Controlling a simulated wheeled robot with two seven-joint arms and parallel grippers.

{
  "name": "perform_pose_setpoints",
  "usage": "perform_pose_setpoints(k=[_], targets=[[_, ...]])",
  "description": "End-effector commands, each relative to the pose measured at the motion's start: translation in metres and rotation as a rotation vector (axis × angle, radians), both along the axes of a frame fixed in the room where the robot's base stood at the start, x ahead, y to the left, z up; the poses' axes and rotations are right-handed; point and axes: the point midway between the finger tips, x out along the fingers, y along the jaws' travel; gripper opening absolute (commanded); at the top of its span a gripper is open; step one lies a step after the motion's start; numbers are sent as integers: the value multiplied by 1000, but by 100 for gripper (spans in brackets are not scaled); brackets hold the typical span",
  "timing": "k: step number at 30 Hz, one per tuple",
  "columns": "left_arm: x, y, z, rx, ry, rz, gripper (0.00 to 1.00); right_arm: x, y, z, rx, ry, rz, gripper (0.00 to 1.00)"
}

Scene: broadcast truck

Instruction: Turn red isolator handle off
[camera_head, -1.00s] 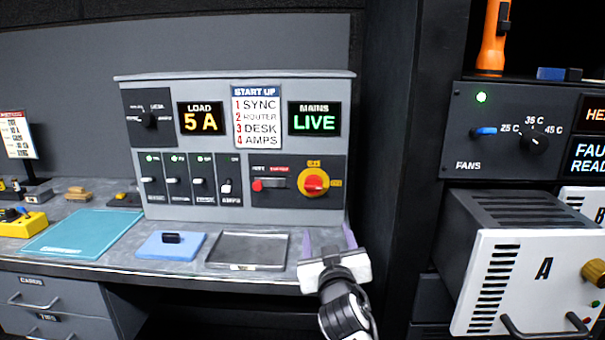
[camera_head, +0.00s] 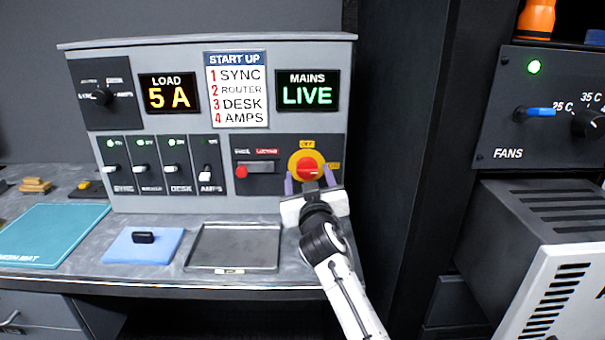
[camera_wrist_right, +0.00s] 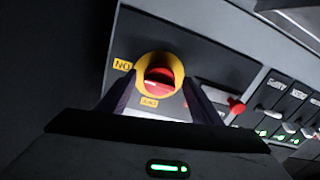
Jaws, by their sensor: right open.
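The red isolator handle (camera_head: 310,166) sits on a round yellow plate (camera_head: 293,161) at the lower right of the grey power panel. Its bar lies roughly level, with its white mark toward the ON label at the right. The MAINS display (camera_head: 307,91) reads LIVE. My right gripper (camera_head: 308,181) is open just in front of the isolator, its purple fingers either side of the handle's lower part. In the right wrist view the handle (camera_wrist_right: 159,82) shows between the two fingers (camera_wrist_right: 160,95), with nothing gripped; I cannot tell whether they touch it. My left gripper is not in view.
A red knob (camera_head: 241,172) on a slider and several breaker switches (camera_head: 175,169) are left of the isolator. A shallow grey tray (camera_head: 235,268) and a blue pad (camera_head: 125,252) lie on the desk below. A dark rack wall (camera_head: 410,150) stands close on the right.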

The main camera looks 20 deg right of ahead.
Motion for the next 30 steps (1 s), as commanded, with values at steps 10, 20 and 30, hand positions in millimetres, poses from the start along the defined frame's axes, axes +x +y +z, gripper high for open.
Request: perform_pose_setpoints(k=[10,20,30], targets=[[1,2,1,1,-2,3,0,1,-2,0,0,1,-1,56],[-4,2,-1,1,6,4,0,1,-2,0,-1,1,-2,19],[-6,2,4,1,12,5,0,1,-3,2,-97,28,-2,19]])
